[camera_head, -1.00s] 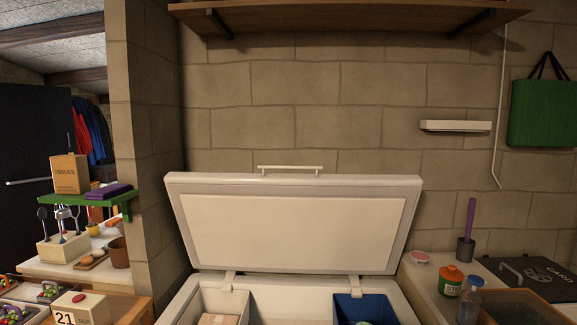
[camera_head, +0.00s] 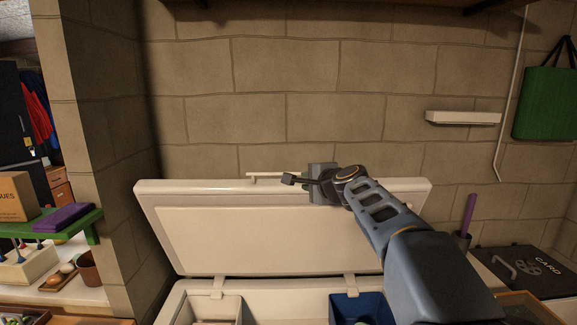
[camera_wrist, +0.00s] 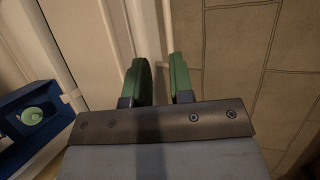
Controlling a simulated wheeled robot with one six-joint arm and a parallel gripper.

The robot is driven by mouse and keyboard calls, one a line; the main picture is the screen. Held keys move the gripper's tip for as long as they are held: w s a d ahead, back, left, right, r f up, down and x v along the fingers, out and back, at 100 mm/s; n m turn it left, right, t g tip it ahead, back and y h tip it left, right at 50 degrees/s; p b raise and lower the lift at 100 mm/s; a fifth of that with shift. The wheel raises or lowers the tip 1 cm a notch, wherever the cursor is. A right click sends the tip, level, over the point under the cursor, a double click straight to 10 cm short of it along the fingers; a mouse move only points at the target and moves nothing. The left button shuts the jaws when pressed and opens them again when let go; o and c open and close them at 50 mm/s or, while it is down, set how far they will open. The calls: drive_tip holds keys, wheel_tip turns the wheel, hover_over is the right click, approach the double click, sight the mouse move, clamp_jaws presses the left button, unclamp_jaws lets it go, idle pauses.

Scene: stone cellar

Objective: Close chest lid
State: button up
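The white chest lid (camera_head: 250,235) stands raised, leaning back near the block wall, with its pale inner panel facing me. A thin white handle (camera_head: 274,174) runs along its top edge, partly hidden by my gripper. My gripper (camera_head: 290,180) is at the lid's top edge, by the right end of the handle. In the wrist view its two green fingers (camera_wrist: 160,65) are apart with a gap between them, and pale lid parts show beyond them. I cannot tell whether it touches the handle. The open chest (camera_head: 265,294) is below, its front out of view.
A white bin (camera_head: 216,307) and a blue bin (camera_head: 358,307) sit inside the chest; the blue bin (camera_wrist: 30,118) holds a green round item. A counter with a black case (camera_head: 530,267) is at right. A green shelf (camera_head: 60,225) stands at left. A wooden shelf hangs overhead.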

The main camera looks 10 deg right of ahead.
drive_tip(key=p+x, duration=0.1)
drive_tip(key=x, duration=0.3)
drive_tip(key=p+x, duration=0.1)
drive_tip(key=x, duration=0.4)
drive_tip(key=r+p+x, duration=0.1)
drive_tip(key=p+x, duration=0.1)
drive_tip(key=x, duration=0.2)
drive_tip(key=shift+w+d, duration=0.1)
drive_tip(key=shift+w, duration=0.35)
drive_tip(key=shift+c, duration=0.3)
clamp_jaws()
